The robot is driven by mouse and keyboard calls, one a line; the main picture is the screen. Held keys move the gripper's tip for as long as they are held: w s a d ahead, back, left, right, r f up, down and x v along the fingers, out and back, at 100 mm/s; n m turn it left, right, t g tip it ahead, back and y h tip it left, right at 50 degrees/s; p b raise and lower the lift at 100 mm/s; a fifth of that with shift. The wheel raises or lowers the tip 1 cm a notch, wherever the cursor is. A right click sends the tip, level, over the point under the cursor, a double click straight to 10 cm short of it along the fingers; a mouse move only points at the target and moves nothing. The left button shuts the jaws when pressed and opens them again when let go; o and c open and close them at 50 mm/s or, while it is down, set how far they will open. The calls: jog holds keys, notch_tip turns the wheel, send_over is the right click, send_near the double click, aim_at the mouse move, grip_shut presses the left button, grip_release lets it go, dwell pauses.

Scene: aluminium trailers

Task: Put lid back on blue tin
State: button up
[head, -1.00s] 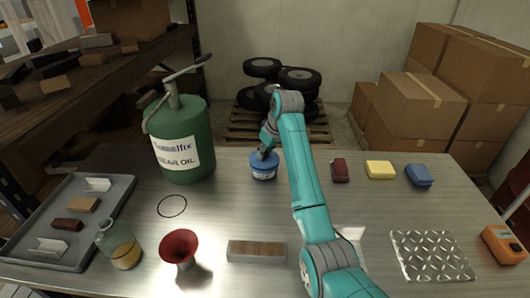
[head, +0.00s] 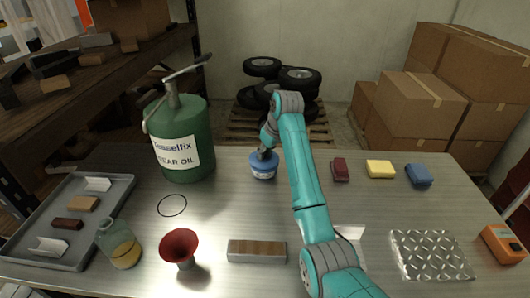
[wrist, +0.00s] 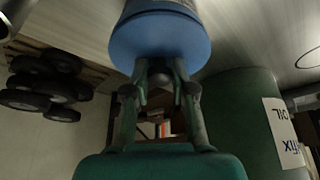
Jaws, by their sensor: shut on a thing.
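The blue tin (head: 264,174) with a pale label band stands on the metal bench, right of the green oil can. Its blue lid (wrist: 160,42) fills the top middle of the wrist view, lined up with the tin body (wrist: 163,6) beyond it. My gripper (wrist: 161,78) is shut on the small dark knob at the lid's centre. In the head view my gripper (head: 265,152) points down over the tin and partly hides the lid. The lid sits at the tin's top; I cannot tell whether it is fully seated.
The green oil can (head: 182,140) stands close on the left. Red, yellow (head: 380,169) and blue packs lie to the right. Bare bench surrounds the tin.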

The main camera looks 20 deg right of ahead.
dwell(0.4)
jog(key=o, duration=1.5)
jog(key=shift+r, duration=3.5)
grip_shut()
jog(key=shift+f, duration=0.15)
jog(key=shift+f, duration=0.3)
